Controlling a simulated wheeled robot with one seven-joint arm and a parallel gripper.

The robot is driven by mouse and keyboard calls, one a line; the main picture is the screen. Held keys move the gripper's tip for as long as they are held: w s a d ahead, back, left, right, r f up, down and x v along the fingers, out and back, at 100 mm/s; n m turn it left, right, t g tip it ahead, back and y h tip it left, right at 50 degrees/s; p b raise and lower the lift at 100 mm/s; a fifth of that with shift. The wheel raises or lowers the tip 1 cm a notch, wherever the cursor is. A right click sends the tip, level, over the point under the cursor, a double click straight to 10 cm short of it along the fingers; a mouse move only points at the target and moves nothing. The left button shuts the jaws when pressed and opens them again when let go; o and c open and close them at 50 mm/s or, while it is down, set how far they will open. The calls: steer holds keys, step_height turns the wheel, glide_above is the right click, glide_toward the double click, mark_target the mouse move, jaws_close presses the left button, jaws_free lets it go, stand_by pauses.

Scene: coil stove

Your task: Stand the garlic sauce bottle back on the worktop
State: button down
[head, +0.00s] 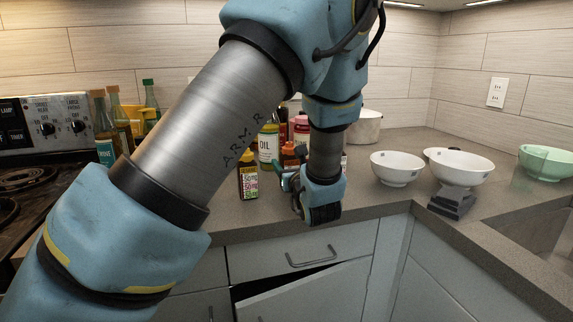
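My gripper (288,180) is low over the worktop (381,189), near its front edge and in front of a cluster of bottles. My wrist hides most of its fingers, so I cannot tell if they are open, shut or holding something. I cannot read which bottle is the garlic sauce.
White bowls (397,171) are to the right, one (459,168) on a dark scale-like stand (452,204). A green bowl (545,163) is far right. The stove (30,180) is left. A cabinet door (310,298) below hangs ajar.

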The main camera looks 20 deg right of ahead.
steer(key=c, duration=0.7)
jaws_free()
steer(key=shift+f, duration=0.2)
steer(key=o, duration=0.5)
steer(key=shift+r, duration=0.1)
steer(key=shift+r, duration=0.2)
steer(key=s, duration=0.4)
steer(key=s+a+b, duration=0.1)
steer(key=s, duration=0.3)
steer(key=s+b, duration=0.1)
steer(key=s, duration=0.3)
steer(key=shift+a+f, duration=0.1)
steer(key=shift+a, duration=0.05)
